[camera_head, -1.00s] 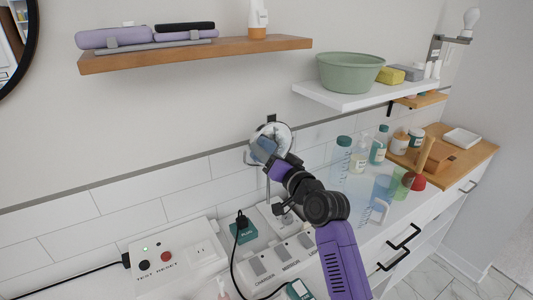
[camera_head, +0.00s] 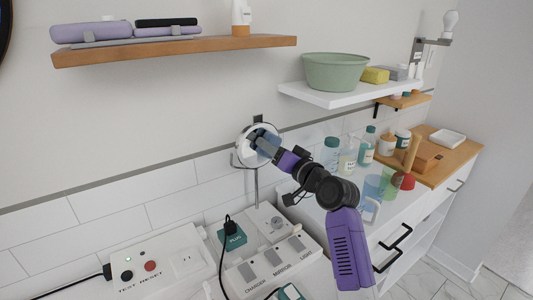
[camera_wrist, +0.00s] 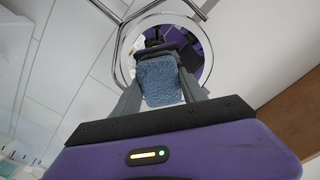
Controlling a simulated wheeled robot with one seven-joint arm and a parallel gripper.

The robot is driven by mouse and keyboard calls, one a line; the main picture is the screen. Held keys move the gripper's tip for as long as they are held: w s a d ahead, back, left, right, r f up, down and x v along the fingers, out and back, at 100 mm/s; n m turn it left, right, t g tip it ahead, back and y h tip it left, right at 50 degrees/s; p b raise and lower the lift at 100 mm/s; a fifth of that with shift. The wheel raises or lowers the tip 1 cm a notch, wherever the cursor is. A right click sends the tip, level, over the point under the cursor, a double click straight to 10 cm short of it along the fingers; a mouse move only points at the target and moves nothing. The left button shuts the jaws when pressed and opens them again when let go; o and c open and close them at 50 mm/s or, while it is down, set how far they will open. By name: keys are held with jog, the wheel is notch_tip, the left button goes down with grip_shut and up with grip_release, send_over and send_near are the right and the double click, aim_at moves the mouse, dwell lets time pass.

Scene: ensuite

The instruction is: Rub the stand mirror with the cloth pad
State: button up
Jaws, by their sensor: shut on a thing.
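The stand mirror (camera_head: 244,157) is round with a pale rim and stands on a thin post near the tiled wall. My gripper (camera_head: 262,144) is in front of its face. In the wrist view my gripper (camera_wrist: 160,88) is shut on the blue cloth pad (camera_wrist: 160,80), which sits between the two grey fingers. The mirror's ring (camera_wrist: 122,52) surrounds the pad in that view, and the glass reflects my purple arm. The pad (camera_head: 270,134) shows only partly in the head view. I cannot tell whether it touches the glass.
A wooden shelf (camera_head: 180,51) and a white shelf with a green bowl (camera_head: 336,73) are above. Bottles (camera_head: 331,154) and coloured cups stand right of my arm. A switch box (camera_head: 270,272) and a test-reset box (camera_head: 160,262) lie below, with cables.

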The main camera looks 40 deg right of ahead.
aim_at(247, 149)
jog(key=shift+s+d+b, duration=0.15)
jog(key=shift+d+b, duration=0.2)
jog(key=shift+d, duration=0.7)
jog(key=shift+w+a+p, duration=0.2)
jog(key=shift+a+p, duration=0.8)
jog(key=shift+a, duration=1.15)
jog(key=shift+w+a+p, duration=0.2)
jog(key=shift+a+p, duration=0.3)
jog(key=shift+a, duration=0.5)
jog(key=shift+w+a+p, duration=0.15)
jog(key=shift+a+p, duration=0.3)
jog(key=shift+a, duration=0.55)
jog(key=shift+s, duration=0.15)
jog(key=shift+s+a+p, duration=0.2)
jog(key=shift+s+p, duration=0.05)
jog(key=shift+s, duration=1.2)
jog(key=shift+s+a+p, duration=0.15)
jog(key=shift+s+p, duration=0.1)
jog(key=shift+s, duration=1.15)
jog(key=s, duration=0.3)
jog(key=shift+a, duration=0.2)
